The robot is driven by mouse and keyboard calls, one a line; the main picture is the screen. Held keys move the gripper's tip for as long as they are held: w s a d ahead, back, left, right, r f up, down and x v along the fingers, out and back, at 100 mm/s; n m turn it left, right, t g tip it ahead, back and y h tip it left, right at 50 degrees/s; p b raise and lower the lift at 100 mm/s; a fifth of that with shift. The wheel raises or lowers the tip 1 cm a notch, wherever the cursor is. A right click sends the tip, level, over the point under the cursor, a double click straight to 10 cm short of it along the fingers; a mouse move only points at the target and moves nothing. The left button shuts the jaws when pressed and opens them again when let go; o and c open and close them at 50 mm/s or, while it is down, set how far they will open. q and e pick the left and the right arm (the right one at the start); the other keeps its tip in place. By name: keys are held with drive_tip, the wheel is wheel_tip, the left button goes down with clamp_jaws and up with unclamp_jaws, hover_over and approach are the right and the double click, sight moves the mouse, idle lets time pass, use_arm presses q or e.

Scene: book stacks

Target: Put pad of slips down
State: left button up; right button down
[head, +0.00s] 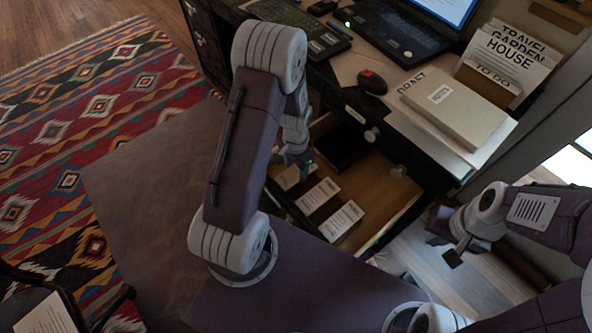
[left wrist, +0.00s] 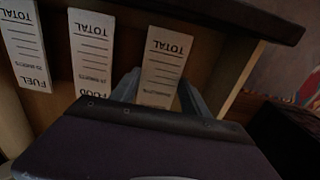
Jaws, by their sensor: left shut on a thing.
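Three white pads of slips show in the open drawer (head: 370,205). The pad by my left gripper (head: 303,165) is partly hidden by it in the head view (head: 288,179). In the left wrist view this pad (left wrist: 165,62), headed TOTAL, stands between my two fingers, and the gripper is shut on it. Its lower end is hidden by my gripper body. The food pad (left wrist: 92,55) and fuel pad (left wrist: 24,50) lie in a row to its left. I cannot tell whether the held pad touches the drawer floor. My right gripper (head: 448,250) is away at the right, its fingers unclear.
A dark object (head: 342,146) lies at the drawer's back. A patterned rug (head: 90,100) covers the floor at left.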

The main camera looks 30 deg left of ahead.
sight(296, 173)
use_arm(q)
drive_tip(key=shift+f, duration=0.2)
drive_tip(key=o, duration=1.3)
wheel_tip(296, 173, up, 12)
drive_tip(key=r+p, duration=0.1)
drive_tip(key=p, duration=0.4)
drive_tip(key=s+d+r+n, duration=0.1)
drive_tip(key=s, duration=0.1)
drive_tip(key=s+d+r+n, duration=0.2)
drive_tip(key=s, duration=0.1)
drive_tip(key=s+d+r+n+t, duration=0.1)
drive_tip(key=s+d+r+n, duration=0.1)
drive_tip(key=s, duration=0.1)
drive_tip(key=shift+s, duration=0.2)
